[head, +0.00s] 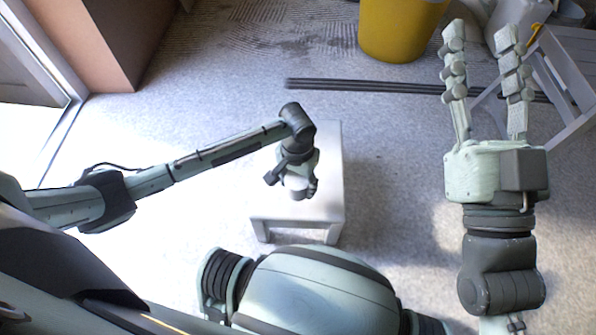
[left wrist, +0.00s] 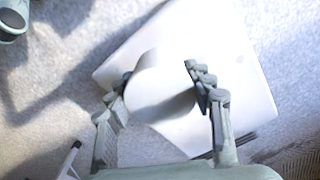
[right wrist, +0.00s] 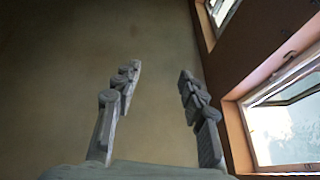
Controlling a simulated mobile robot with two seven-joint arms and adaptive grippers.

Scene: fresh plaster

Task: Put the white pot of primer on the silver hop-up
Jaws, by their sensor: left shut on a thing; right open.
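The silver hop-up (head: 328,208), a pale low step, stands on the floor in the middle of the head view. It fills much of the left wrist view (left wrist: 238,62). My left gripper (head: 292,182) points down over it, shut on the white pot of primer (head: 298,189). In the left wrist view the pot (left wrist: 160,92) sits between the two fingers, over the hop-up's top. I cannot tell whether its base touches the top. My right gripper (head: 480,38) is open and empty, well to the right of the hop-up.
A yellow bucket (head: 398,30) stands at the back. Dark rods (head: 370,87) lie on the floor behind the hop-up. A grey folding frame (head: 570,95) is at the right edge, near my right gripper. The right wrist view shows a wall and a window (right wrist: 285,125).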

